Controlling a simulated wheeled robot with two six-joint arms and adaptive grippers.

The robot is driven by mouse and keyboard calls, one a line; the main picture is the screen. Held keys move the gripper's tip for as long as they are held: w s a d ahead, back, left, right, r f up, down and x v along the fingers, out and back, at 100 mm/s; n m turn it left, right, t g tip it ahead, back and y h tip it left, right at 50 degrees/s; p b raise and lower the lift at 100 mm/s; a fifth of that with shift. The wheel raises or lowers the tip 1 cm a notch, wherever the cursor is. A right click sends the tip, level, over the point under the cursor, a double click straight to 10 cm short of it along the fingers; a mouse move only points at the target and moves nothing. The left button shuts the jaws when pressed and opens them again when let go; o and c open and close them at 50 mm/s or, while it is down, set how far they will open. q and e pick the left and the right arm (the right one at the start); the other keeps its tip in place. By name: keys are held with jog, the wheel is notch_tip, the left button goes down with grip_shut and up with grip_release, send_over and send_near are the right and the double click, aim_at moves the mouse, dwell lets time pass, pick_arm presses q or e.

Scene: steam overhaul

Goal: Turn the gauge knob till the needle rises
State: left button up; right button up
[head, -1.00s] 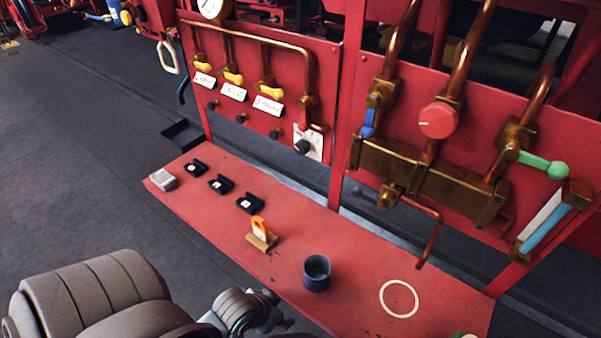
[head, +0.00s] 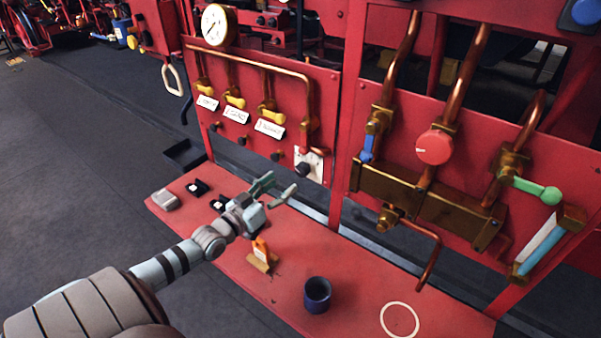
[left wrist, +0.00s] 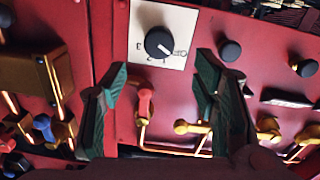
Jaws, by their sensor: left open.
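The gauge knob (head: 303,169) is a black dial on a white plate at the lower right of the left red panel. In the left wrist view, which is upside down, the knob (left wrist: 159,43) has a white pointer mark and numbers around it on its plate. The round white gauge (head: 215,25) with a brass rim stands on top of the panel; its needle is too small to read surely. My left gripper (head: 282,184) is open just short of the knob, to its lower left. In the wrist view the knob shows beyond and between its fingertips (left wrist: 161,72), apparently untouched.
Yellow valve handles (head: 234,100) and a small red handle (left wrist: 145,103) are near the knob. The red shelf (head: 350,270) below holds small black boxes, an orange piece on a wooden block (head: 262,258) and a dark blue cup (head: 317,294). A red wheel (head: 434,147) is on the right panel.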

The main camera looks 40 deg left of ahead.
aim_at(299, 172)
pick_arm(q)
jog(key=w+b, duration=0.2)
jog(key=w+f+b, duration=0.1)
jog(key=w+b, duration=0.1)
jog(key=w, duration=0.1)
jog(key=w+b, duration=0.3)
jog(key=shift+w+d+f, duration=0.1)
jog(key=shift+w+f, duration=0.05)
jog(key=shift+f, duration=0.05)
jog(key=shift+w+r+b, duration=0.3)
jog(key=shift+w+b, duration=0.05)
jog(key=shift+w, duration=0.15)
jog(key=shift+r, duration=0.2)
jog(key=shift+s, duration=0.1)
jog(key=shift+c, duration=0.5)
jog(key=c, duration=1.1)
